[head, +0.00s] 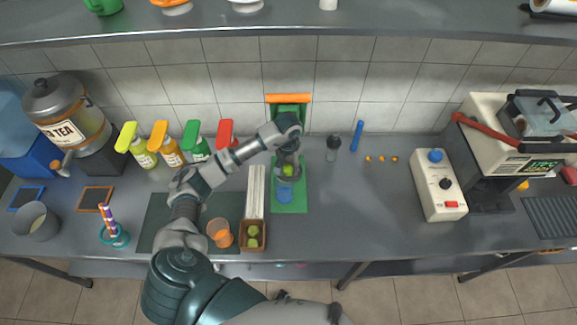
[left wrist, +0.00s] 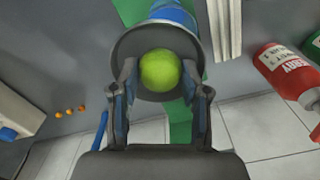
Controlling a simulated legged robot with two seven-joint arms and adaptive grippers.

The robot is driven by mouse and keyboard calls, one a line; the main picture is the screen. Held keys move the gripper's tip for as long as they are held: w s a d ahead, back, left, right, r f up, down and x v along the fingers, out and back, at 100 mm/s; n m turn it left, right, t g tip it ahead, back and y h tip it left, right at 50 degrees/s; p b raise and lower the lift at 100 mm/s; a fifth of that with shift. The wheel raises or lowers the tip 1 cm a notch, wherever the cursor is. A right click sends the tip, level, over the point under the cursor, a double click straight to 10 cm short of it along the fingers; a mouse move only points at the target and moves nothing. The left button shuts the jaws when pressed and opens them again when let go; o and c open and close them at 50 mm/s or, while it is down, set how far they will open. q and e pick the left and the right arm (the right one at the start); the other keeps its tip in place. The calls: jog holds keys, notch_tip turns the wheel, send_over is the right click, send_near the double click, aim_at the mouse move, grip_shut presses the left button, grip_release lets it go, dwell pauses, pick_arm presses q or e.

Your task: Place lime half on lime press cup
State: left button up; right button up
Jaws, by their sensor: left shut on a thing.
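The lime half (left wrist: 160,70) shows its round green side in the left wrist view, between the two fingers of my left gripper (left wrist: 158,76). It lies within the outline of the dark grey round press cup (left wrist: 124,48); whether it touches the cup I cannot tell. In the head view my left gripper (head: 287,164) is over the lime press, and a little of the lime (head: 288,170) shows. The press has a green base (head: 291,206) and an orange handle (head: 288,98), raised at the back. My right gripper is not in view.
A brown box (head: 252,246) with limes and an orange cup (head: 219,232) stand left of the press. A dark shaker (head: 333,146) and blue tool (head: 357,135) lie right.

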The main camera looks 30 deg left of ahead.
aim_at(288, 167)
pick_arm(q)
jog(key=o, duration=0.7)
jog(key=shift+a+f, duration=0.1)
jog(key=shift+f, duration=0.05)
jog(key=shift+c, duration=0.2)
jog(key=shift+d, duration=0.3)
jog(key=shift+r, duration=0.25)
notch_tip(288, 167, up, 12)
jog(key=b, duration=0.1)
jog(key=shift+b, duration=0.4)
jog(key=shift+a+f, duration=0.1)
jog(key=shift+a, duration=0.05)
